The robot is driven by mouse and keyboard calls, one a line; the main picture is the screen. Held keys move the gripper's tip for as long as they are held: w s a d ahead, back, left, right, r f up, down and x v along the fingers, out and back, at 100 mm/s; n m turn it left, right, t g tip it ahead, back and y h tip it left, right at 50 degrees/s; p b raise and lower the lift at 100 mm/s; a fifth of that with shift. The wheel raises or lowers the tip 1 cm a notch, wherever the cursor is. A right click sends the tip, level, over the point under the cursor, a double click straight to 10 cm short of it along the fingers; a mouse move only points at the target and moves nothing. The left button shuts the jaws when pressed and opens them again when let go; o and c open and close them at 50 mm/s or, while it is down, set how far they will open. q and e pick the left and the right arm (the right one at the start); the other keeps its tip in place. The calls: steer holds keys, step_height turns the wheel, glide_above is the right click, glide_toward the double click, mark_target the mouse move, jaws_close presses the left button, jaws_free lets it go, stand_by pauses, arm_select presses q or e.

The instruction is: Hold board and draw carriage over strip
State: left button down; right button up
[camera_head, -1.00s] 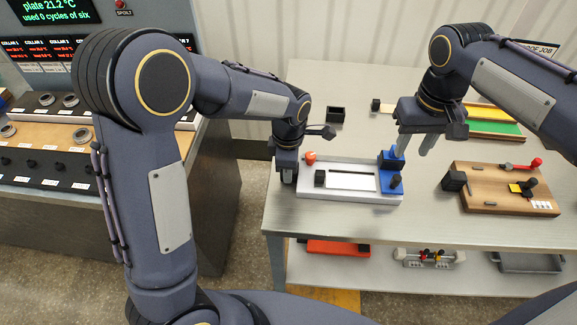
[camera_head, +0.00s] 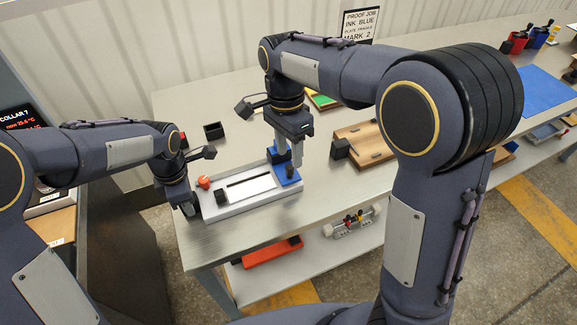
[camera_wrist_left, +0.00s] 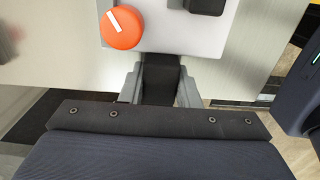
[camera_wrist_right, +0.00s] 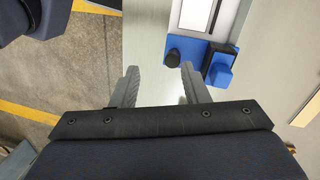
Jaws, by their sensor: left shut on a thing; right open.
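The pale grey board (camera_head: 232,208) lies on the bench, with a white plate and a dark slot on top. An orange knob (camera_head: 204,182) and a black block (camera_head: 220,197) are at its left end. My left gripper (camera_wrist_left: 160,85) is shut on a dark tab at the board's left end. The blue carriage (camera_head: 287,175) is at the board's right end. In the right wrist view, the carriage (camera_wrist_right: 218,72) and its black knob (camera_wrist_right: 186,50) lie ahead of the fingertips. My right gripper (camera_wrist_right: 158,75) is open and empty, close to the carriage; contact cannot be told.
A small black box (camera_head: 213,131) stands behind the board. A wooden board (camera_head: 368,145) with a black block lies to the right. The bench front between them is clear. Below, a shelf holds a red-orange piece (camera_head: 270,251) and a grey roller-like device (camera_head: 350,222).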

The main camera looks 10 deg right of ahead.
mark_target(289, 166)
steer(key=m, duration=0.6)
steer(key=shift+w+r, duration=0.1)
steer(key=shift+r, duration=0.25)
steer(key=m, duration=0.3)
steer(key=shift+w+r+t, duration=0.1)
steer(key=shift+r+t, duration=0.2)
steer(key=shift+r, duration=0.05)
steer(key=f+m, duration=0.2)
steer(key=f, duration=0.1)
steer(key=f+m+t, duration=0.1)
steer(key=f+m, duration=0.1)
steer(key=m, duration=0.1)
steer(key=f+m, duration=0.3)
steer(key=shift+w+d+f, duration=0.15)
steer(key=shift+w+f, duration=0.1)
steer(key=shift+f, duration=0.1)
jaws_close()
